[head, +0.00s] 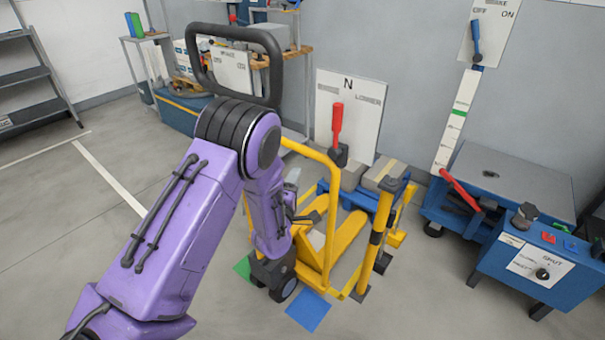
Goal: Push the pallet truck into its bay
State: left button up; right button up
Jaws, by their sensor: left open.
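The yellow pallet truck (343,252) stands at centre, with its upright hoop frame and forks showing and dark wheels low at its left. A black loop handle (235,28) rises behind my left arm; where it joins below is hidden. My left arm crosses in front and hides part of the truck. My left gripper (303,215) is open beside the yellow frame, small and partly hidden; I cannot tell whether it touches. I cannot tell which marking is the bay. My right gripper is not in view.
A yellow-black post (376,238) stands right of the truck. A blue pallet with boxes (385,174) is behind it. Blue machines (520,262) stand at right. A red lever (337,122) stands before a white board (361,105). Open floor lies at left, past a white line (108,175).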

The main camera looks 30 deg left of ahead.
aim_at(304, 147)
pick_arm(q)
jog(key=w+a+r, duration=0.2)
jog(key=w, duration=0.3)
jog(key=w+a+r+n+t, duration=0.1)
jog(key=w+a+r, duration=0.1)
jog(key=w, duration=0.4)
jog(key=shift+w+r+n+p, duration=0.15)
jog(key=shift+r+n+p, duration=0.15)
jog(key=shift+p, duration=0.05)
grip_shut()
